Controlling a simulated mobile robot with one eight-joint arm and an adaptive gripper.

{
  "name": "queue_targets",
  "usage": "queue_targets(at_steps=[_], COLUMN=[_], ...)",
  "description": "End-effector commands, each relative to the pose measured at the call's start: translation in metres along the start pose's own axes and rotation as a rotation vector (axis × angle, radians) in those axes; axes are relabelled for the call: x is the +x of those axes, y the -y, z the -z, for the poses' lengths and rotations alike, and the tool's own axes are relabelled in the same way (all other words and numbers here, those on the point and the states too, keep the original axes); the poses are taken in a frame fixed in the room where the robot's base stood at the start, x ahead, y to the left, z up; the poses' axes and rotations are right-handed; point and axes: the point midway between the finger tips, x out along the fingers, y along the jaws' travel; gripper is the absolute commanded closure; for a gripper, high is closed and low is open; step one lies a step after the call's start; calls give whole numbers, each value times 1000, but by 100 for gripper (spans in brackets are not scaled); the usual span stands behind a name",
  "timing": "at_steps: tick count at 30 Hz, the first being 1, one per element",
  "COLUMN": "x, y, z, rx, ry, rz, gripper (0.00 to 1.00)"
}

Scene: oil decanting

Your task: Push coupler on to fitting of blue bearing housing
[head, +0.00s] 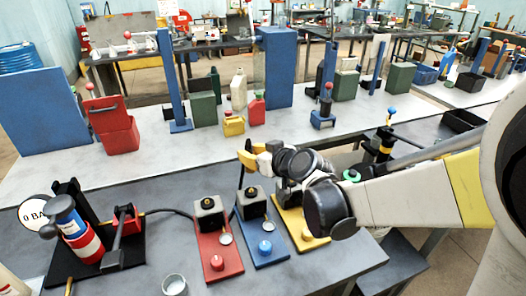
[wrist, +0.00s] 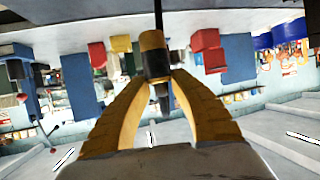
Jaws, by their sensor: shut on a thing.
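My gripper (head: 250,154) is held above and a little behind the blue bearing housing. Its yellow fingers are shut on the coupler (wrist: 152,58), a dark cylinder with a yellow band. A dark hose (wrist: 158,16) runs from one end of the coupler, and its narrow grey-black end points towards my palm in the wrist view. In the head view the hose (head: 241,178) hangs below my fingertips. The coupler is apart from this fitting.
A red-plated housing (head: 210,218) stands left and a yellow-plated one (head: 298,222) right, partly under my arm. A striped canister with a lever pump (head: 85,240) stands at the left. A metal cup (head: 174,285) is at the front. A pale bench with cans lies behind.

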Motion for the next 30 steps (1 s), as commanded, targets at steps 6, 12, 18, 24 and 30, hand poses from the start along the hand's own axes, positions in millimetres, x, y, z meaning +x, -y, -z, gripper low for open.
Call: queue_targets(at_steps=[6, 12, 18, 24, 30], x=[5, 13, 21, 24, 24], y=[0, 0, 0, 0, -1], z=[-13, -32, -51, -59, -58], rx=[0, 1, 1, 1, 1], ry=[0, 0, 0, 0, 0], rz=[0, -1, -1, -2, -2], gripper=[100, 100, 100, 100, 100])
